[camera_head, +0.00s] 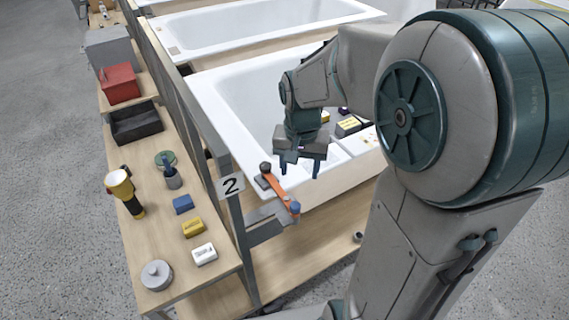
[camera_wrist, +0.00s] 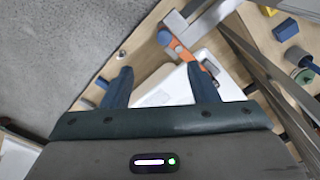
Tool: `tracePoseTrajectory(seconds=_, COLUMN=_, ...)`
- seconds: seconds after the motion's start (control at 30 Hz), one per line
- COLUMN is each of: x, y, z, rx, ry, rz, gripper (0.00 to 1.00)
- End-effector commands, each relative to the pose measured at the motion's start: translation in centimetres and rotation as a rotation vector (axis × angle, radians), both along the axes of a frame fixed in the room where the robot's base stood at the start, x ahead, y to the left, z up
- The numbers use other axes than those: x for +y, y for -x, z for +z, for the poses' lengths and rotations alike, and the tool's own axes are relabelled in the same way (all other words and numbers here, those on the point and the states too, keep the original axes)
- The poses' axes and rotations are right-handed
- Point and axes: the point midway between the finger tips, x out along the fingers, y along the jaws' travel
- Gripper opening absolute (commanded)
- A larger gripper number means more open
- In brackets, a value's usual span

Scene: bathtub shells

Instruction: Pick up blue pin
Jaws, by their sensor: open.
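The blue pin (camera_head: 295,208) is a small round blue piece at the near end of an orange bar (camera_head: 281,191) on a grey bracket by the tub's corner. In the wrist view the blue pin (camera_wrist: 164,37) shows beyond my fingertips, a little left of the bracket. My gripper (camera_head: 300,168) is open and empty, above the tub's near corner and behind the pin in the head view. In the wrist view my gripper (camera_wrist: 160,68) has its two blue fingers spread wide, with nothing between them.
A dark knob (camera_head: 265,168) stands at the bar's other end. The white tub (camera_head: 226,98) lies under my arm. The wooden shelf at left holds a blue block (camera_head: 183,204), yellow block (camera_head: 193,227) and flashlight (camera_head: 125,190).

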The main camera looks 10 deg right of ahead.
Motion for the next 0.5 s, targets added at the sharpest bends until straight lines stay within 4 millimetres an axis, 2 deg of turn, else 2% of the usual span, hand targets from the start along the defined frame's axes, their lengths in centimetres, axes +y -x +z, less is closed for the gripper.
tracePoseTrajectory(seconds=0.1, x=0.0, y=-1.6, z=-0.7, rx=0.030, ry=-0.013, rz=-0.051, gripper=0.54)
tracePoseTrajectory(seconds=0.27, x=0.1, y=-2.4, z=-1.6, rx=0.045, ry=-0.019, rz=-0.082, gripper=0.54)
tracePoseTrajectory(seconds=0.37, x=0.1, y=-2.5, z=-3.0, rx=0.049, ry=-0.021, rz=-0.085, gripper=0.54)
tracePoseTrajectory(seconds=0.5, x=0.1, y=-2.4, z=-5.9, rx=0.051, ry=-0.021, rz=-0.085, gripper=0.54)
